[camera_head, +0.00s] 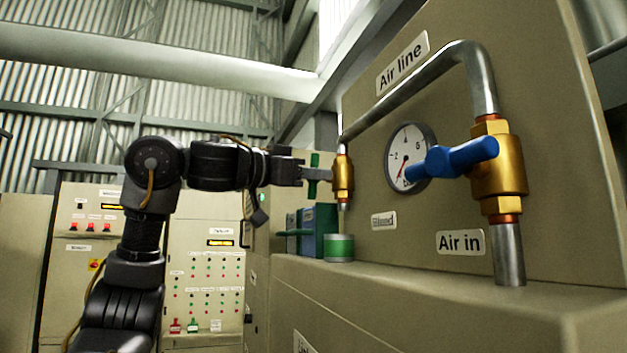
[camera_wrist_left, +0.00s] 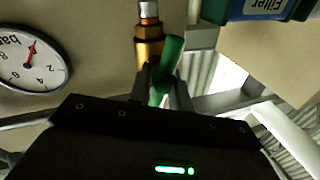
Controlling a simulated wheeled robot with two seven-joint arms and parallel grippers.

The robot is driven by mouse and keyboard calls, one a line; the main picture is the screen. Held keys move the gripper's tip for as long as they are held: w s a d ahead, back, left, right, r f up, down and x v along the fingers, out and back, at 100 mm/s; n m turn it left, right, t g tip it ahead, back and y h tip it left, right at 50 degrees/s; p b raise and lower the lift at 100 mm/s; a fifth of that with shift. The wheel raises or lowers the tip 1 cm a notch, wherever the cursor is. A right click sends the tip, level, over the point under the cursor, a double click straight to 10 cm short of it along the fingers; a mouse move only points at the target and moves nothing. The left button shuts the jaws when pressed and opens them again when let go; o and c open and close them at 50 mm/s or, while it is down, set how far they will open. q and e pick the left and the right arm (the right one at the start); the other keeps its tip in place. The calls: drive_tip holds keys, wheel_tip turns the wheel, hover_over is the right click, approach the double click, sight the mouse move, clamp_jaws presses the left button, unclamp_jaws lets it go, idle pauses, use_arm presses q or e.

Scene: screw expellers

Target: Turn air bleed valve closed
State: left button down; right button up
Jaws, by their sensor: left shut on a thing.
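The air bleed valve is a small brass fitting (camera_head: 343,176) on the thin vertical end of the air line pipe. Its green handle (camera_head: 314,162) stands roughly upright at its left side. My left gripper (camera_head: 310,174) reaches in from the left and is shut on the green handle. In the left wrist view the green handle (camera_wrist_left: 173,55) sits between the fingers (camera_wrist_left: 162,88), slightly tilted, with the brass fitting (camera_wrist_left: 149,48) just beside it. The fingers hide part of the handle. My right gripper is not in view.
A pressure gauge (camera_head: 405,150) and a larger brass valve (camera_head: 499,175) with a blue handle (camera_head: 455,158) are right of the bleed valve. A green-banded cup (camera_head: 339,247) stands below it beside a blue-green filter box (camera_head: 318,230). A control cabinet (camera_head: 205,262) stands behind my left arm.

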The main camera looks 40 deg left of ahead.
use_arm(q)
drive_tip(key=m, duration=0.2)
drive_tip(key=m+b, duration=0.1)
drive_tip(key=m, duration=0.1)
drive_tip(key=shift+f+t+h, duration=0.2)
drive_tip(key=shift+t+h, duration=0.1)
drive_tip(key=shift+h, duration=0.1)
drive_tip(key=m+h, duration=0.1)
drive_tip(key=m, duration=0.3)
drive_tip(key=m+h, duration=0.1)
drive_tip(key=m, duration=0.3)
drive_tip(key=shift+f+m+h+p, duration=0.1)
drive_tip(key=shift+m+h+p, duration=0.2)
drive_tip(key=shift+m+h, duration=0.1)
drive_tip(key=shift+f+m+h+p, duration=0.1)
drive_tip(key=shift+m+h+p, duration=0.75)
drive_tip(key=shift+m, duration=1.55)
drive_tip(key=shift+d+f+m, duration=0.1)
drive_tip(key=shift+m, duration=0.2)
drive_tip(key=c, duration=1.3)
unclamp_jaws()
drive_tip(key=b+v, duration=0.4)
drive_tip(key=v, duration=0.7)
